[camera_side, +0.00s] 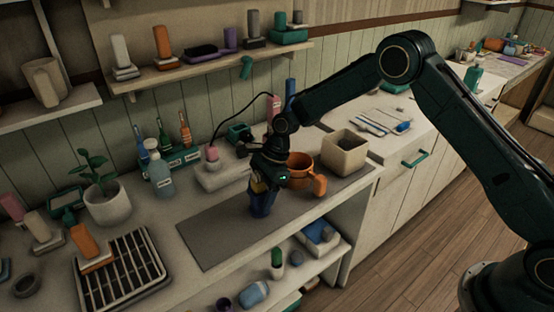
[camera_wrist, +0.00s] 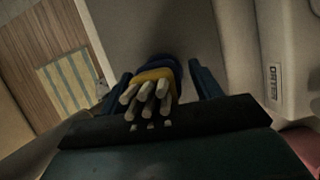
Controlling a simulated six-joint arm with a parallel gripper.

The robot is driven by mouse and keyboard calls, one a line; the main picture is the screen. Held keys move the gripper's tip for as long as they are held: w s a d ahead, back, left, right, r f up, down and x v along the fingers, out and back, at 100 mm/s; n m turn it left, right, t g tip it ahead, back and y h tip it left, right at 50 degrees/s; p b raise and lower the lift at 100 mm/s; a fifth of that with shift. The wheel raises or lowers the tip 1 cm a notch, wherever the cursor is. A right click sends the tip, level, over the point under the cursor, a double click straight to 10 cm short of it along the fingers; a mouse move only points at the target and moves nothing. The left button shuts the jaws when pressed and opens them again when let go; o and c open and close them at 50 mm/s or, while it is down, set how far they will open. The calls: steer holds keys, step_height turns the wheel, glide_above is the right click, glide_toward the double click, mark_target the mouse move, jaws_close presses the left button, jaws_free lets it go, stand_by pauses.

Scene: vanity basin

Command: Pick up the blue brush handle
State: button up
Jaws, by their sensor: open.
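A blue piece with a yellow band (camera_side: 261,206) stands upright on the grey mat, directly below my gripper (camera_side: 264,190). I take it for the blue brush handle. In the wrist view the blue part (camera_wrist: 163,62) and yellow band show with several pale bristle-like pegs facing the camera. My gripper is open, with one finger on each side of it in the wrist view (camera_wrist: 161,84). A gap shows on the right; contact on the left cannot be told. My gripper hides its upper part in the side view.
An orange mug (camera_side: 301,170) stands close right of my gripper, with a beige square pot (camera_side: 345,153) behind it. A white block with a pink piece (camera_side: 213,154) is at the left back. A tall blue item (camera_side: 290,92) stands behind my arm. The mat's left part (camera_side: 208,236) is clear.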

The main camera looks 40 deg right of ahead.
stand_by(0.4)
steer(key=c, duration=1.3)
steer(key=shift+o, duration=0.2)
steer(key=shift+r, duration=0.15)
step_height(320, 180, up, 20)
steer(key=o, duration=0.7)
steer(key=shift+c, duration=0.2)
jaws_close()
